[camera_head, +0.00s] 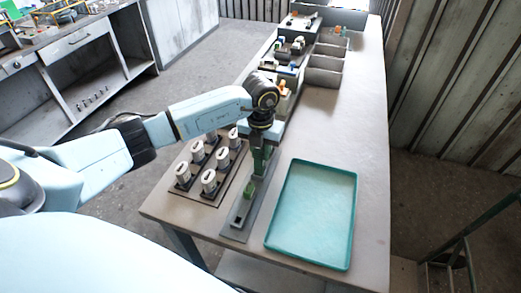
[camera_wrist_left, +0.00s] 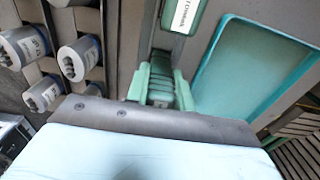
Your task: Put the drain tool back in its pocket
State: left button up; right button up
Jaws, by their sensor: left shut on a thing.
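My left gripper (camera_head: 261,160) points down over the grey strip-shaped holder (camera_head: 233,230) beside the teal tray. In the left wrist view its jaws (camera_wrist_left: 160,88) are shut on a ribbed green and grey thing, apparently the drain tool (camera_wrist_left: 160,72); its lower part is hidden. I cannot tell whether it is inside a pocket or above it. Another green piece (camera_head: 249,189) stands in the holder, nearer the front. A green block with a white label (camera_wrist_left: 184,16) shows at the top of the wrist view; the label is unclear. My right gripper is not in view.
A rack of several white cylinders (camera_head: 209,180) stands left of the holder. An empty teal tray (camera_head: 352,215) lies to the right. Bins and small parts (camera_head: 322,76) stand farther back. The table's right side is clear.

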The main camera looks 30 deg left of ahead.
pick_arm(q)
jog(key=shift+f+b, duration=0.45)
jog(key=shift+f, duration=0.25)
jog(key=o, duration=0.9)
notch_tip(320, 180, up, 13)
jog(key=shift+r+b, duration=0.2)
jog(key=shift+b, duration=0.15)
